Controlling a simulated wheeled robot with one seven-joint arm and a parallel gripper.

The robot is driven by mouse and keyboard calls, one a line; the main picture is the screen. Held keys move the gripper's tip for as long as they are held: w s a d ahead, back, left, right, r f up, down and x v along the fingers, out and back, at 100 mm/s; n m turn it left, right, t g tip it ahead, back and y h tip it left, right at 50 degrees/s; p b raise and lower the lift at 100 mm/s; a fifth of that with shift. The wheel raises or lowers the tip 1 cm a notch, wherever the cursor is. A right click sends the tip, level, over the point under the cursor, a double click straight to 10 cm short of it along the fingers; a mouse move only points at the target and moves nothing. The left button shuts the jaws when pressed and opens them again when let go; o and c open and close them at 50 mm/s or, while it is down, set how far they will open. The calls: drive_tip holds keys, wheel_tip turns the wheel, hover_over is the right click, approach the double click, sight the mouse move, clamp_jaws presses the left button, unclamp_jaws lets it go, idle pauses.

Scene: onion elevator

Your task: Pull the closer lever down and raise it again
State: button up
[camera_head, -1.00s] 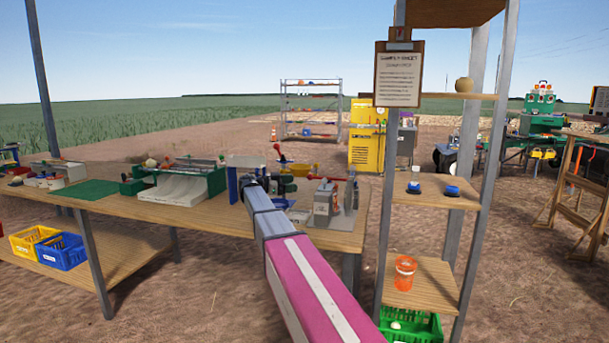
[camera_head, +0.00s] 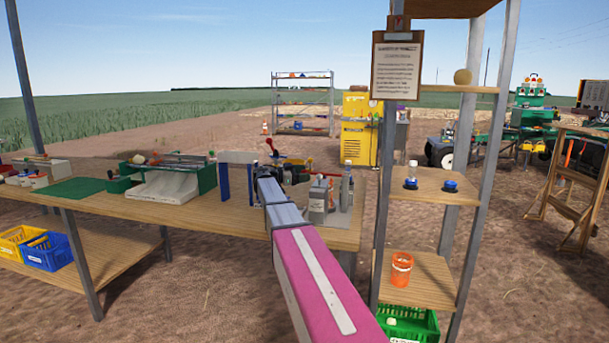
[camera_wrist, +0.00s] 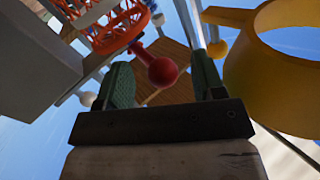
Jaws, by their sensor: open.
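A red ball knob (camera_wrist: 163,72) shows in the wrist view between the two green pads of my gripper (camera_wrist: 162,62). The fingers are apart, and I cannot tell whether either touches the knob. In the head view, a red-knobbed lever (camera_head: 270,144) stands up from the machine group on the workbench, just beyond the end of my arm. My gripper is mostly hidden there behind my own arm. I cannot tell for sure that both views show the same knob.
A yellow rounded body (camera_wrist: 292,60) lies close at the right in the wrist view, and an orange-red mesh basket (camera_wrist: 105,22) at upper left. In the head view, a grey machine (camera_head: 319,203) stands right of my arm. A metal-post shelf (camera_head: 425,285) stands further right.

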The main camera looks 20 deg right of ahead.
drive_tip(key=shift+d, duration=0.45)
clamp_jaws()
drive_tip(key=shift+r+y, duration=0.3)
drive_tip(key=shift+r, duration=0.4)
drive_tip(key=s+d+r+m+t+y, duration=0.2)
drive_tip(key=s+d+r+m+y, duration=0.1)
drive_tip(key=d+r+y, duration=0.3)
drive_tip(key=s+d+r+m+t+y, duration=0.2)
drive_tip(key=s+d+r+y, duration=0.3)
drive_tip(key=r, duration=0.4)
drive_tip(key=shift+d+r+m+t+y, duration=0.4)
drive_tip(key=shift+d+t+y, duration=0.1)
drive_tip(key=shift+y, duration=0.1)
drive_tip(key=shift+s, duration=0.1)
